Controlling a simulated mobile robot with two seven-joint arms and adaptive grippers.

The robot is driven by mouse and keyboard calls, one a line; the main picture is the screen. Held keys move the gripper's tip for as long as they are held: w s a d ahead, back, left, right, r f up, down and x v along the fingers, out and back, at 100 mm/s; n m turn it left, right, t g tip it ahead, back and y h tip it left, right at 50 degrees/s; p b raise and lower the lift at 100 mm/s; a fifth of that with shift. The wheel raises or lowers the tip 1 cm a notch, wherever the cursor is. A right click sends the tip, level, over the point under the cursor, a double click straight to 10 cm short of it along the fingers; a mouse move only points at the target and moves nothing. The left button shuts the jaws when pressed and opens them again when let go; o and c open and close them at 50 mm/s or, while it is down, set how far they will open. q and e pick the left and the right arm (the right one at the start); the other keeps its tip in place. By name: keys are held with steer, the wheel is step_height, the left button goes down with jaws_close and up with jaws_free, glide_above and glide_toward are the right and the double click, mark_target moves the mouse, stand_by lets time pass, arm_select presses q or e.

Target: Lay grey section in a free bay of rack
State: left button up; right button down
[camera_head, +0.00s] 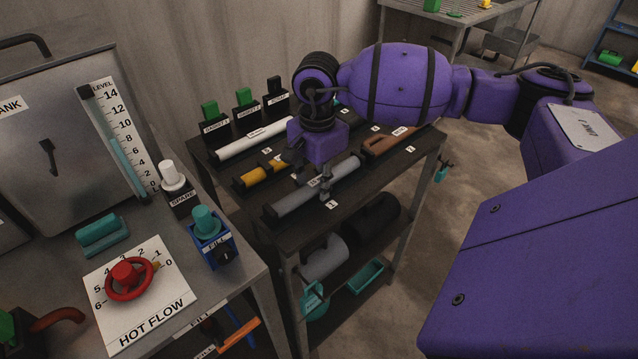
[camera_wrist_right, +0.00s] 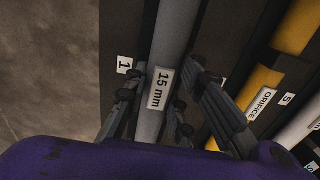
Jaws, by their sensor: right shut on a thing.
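The grey section (camera_head: 292,202) is a long bar lying lengthwise over the bay marked 1, nearest the front edge of the dark rack (camera_head: 409,171). In the wrist view the grey section (camera_wrist_right: 174,40) carries a "15 mm" label. My right gripper (camera_head: 316,181) is shut on it near its middle; the fingers also show in the right wrist view (camera_wrist_right: 160,108), on both sides of the bar. I cannot tell whether the bar touches the bay floor. My left gripper is not in view.
The rack also holds a yellow section (camera_head: 255,177), a white section (camera_head: 240,143) and a brown piece (camera_head: 388,143). Green and black handled blocks stand along its back. A steel bench with a red valve wheel (camera_head: 130,274) and a blue fill block (camera_head: 210,245) is at left.

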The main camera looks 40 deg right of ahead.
mark_target(318, 180)
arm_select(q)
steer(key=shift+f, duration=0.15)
arm_select(e)
steer(key=shift+s+a+f, duration=0.1)
steer(key=shift+s+f, duration=0.1)
steer(key=shift+f, duration=0.3)
steer(key=shift+s+f, duration=0.15)
steer(key=shift+f, duration=0.3)
steer(key=c, duration=1.5)
jaws_free()
steer(key=shift+o, duration=0.5)
steer(key=shift+w+f, duration=0.15)
steer(key=shift+w, duration=0.2)
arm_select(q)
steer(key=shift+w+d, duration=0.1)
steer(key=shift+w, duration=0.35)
arm_select(e)
steer(key=shift+s, duration=0.1)
steer(key=shift+r, duration=0.6)
step_height(318, 180, up, 6)
steer(key=p, duration=0.3)
steer(key=shift+r, duration=0.35)
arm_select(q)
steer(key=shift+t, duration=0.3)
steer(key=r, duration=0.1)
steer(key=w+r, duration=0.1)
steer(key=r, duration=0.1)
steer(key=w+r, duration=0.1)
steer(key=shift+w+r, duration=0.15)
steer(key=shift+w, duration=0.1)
